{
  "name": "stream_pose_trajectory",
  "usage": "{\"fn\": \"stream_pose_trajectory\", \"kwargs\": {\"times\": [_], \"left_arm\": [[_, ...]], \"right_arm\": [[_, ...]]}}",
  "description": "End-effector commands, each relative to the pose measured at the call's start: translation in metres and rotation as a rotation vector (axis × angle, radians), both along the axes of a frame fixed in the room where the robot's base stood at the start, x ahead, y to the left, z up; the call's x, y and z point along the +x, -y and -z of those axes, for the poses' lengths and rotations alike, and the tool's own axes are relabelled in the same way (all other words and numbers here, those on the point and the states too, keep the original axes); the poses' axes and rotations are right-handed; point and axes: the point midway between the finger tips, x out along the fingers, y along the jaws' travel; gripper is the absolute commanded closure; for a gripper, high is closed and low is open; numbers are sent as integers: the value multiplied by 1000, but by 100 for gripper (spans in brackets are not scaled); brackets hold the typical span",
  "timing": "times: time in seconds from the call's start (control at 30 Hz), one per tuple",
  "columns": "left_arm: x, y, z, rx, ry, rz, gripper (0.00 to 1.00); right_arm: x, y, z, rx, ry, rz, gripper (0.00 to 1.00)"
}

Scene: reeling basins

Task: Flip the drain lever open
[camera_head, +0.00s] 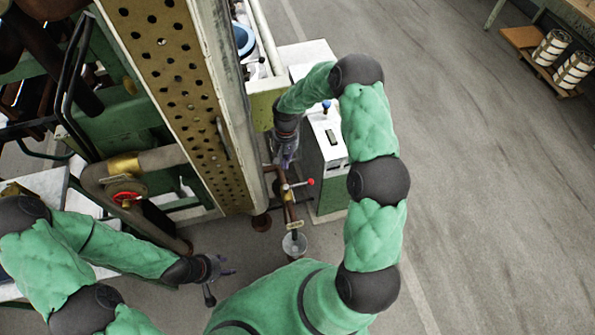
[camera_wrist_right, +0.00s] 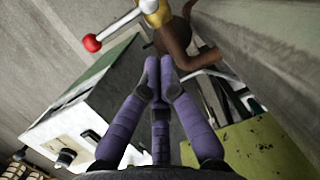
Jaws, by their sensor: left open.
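The drain lever is a pale rod with a red knob (camera_head: 310,182) on a brass valve on a brown pipe (camera_head: 290,210). It sticks out to the right, across the pipe. In the right wrist view its red knob (camera_wrist_right: 92,42) is at upper left and the brass valve (camera_wrist_right: 157,12) at the top. My right gripper (camera_head: 284,160) is just above the valve in the head view. Its purple fingers (camera_wrist_right: 160,65) are drawn together with nothing seen between them, apart from the lever. My left gripper (camera_head: 226,272) is open and empty, low and left of the pipe.
A clear container (camera_head: 294,244) stands under the pipe's end. A green and white cabinet (camera_head: 328,150) is close to the right of the lever. A perforated beam (camera_head: 185,85) rises to the left. A red handwheel (camera_head: 126,198) is further left.

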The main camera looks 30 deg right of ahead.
Motion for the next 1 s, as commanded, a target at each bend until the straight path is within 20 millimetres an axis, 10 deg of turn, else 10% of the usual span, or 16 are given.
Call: {"fn": "stream_pose_trajectory", "kwargs": {"times": [0.4,1.0], "left_arm": [[0,0,-7,0,1,1,57],[0,0,5,0,1,1,57]], "right_arm": [[22,45,-44,-97,-47,35,100],[14,43,-12,-96,-50,34,100]]}}
